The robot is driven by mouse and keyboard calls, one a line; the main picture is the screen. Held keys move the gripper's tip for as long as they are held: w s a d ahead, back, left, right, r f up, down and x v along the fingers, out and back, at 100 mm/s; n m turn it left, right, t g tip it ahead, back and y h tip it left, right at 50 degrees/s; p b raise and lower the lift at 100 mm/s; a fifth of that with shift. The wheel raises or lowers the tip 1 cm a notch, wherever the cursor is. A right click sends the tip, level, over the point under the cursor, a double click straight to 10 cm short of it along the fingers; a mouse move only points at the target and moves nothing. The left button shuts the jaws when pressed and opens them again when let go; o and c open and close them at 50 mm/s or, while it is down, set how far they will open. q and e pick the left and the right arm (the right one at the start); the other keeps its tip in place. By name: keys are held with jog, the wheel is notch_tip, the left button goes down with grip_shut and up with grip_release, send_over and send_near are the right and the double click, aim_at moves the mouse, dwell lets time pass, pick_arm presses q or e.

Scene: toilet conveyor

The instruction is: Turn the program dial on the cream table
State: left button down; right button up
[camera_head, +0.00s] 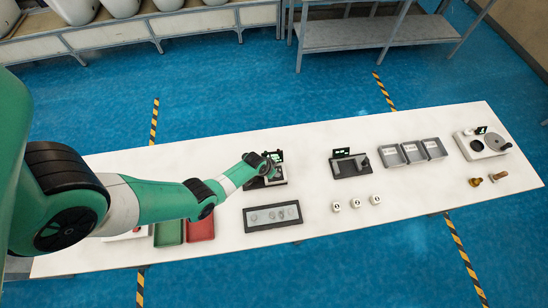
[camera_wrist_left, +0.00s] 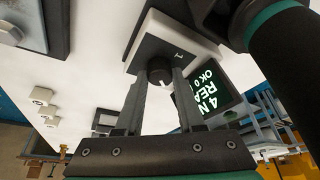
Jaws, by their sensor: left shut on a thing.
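The program dial (camera_wrist_left: 159,68) is a dark round knob with a pale mark, on a white block over a dark base. My left gripper (camera_wrist_left: 160,80) has a finger on each side of the knob and is shut on it. A small dark screen (camera_wrist_left: 210,92) with green and white text, partly cut off by my arm, stands beside the dial. In the head view my left gripper (camera_head: 266,170) reaches over the dial unit's dark base (camera_head: 278,182) on the cream table (camera_head: 330,230) and hides the knob. The screen (camera_head: 274,156) stands behind it. My right gripper is not in view.
A dark-framed panel with round pieces (camera_head: 248,223) lies in front of the dial unit. Right of it are three white blocks (camera_head: 355,203), another screen unit (camera_head: 345,168), grey trays (camera_head: 411,153) and a disc unit (camera_head: 497,143). Green (camera_head: 169,233) and red (camera_head: 202,227) trays lie left.

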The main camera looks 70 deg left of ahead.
pick_arm(q)
jog(key=shift+a+m+h+b, duration=0.1)
jog(key=shift+m+h+b, duration=0.6)
jog(key=shift+m, duration=1.2)
jog(key=c, duration=0.5)
grip_release()
